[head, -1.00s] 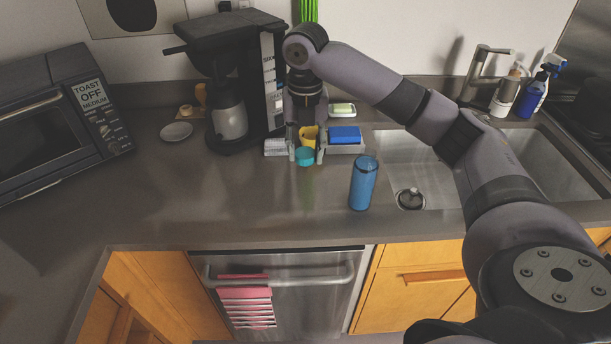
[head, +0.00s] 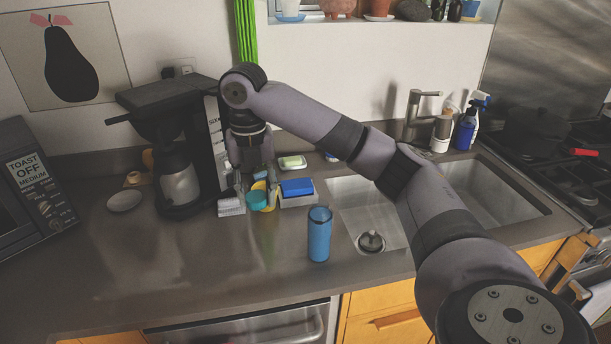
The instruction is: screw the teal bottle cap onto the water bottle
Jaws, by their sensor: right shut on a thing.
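The blue water bottle (head: 319,236) stands upright on the grey counter, left of the sink, and its top looks open. The teal bottle cap (head: 257,201) is at the back of the counter, left of the bottle. My right gripper (head: 255,193) points down there, its fingers on either side of the cap and shut on it. Whether the cap still touches the counter is hard to tell. My left gripper is out of view.
A coffee maker (head: 178,180) stands left of my right gripper. A blue sponge (head: 297,187), a yellow item (head: 272,193) and a green soap bar (head: 292,162) are close by. The sink (head: 365,205) lies right of the bottle. The front left counter is clear.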

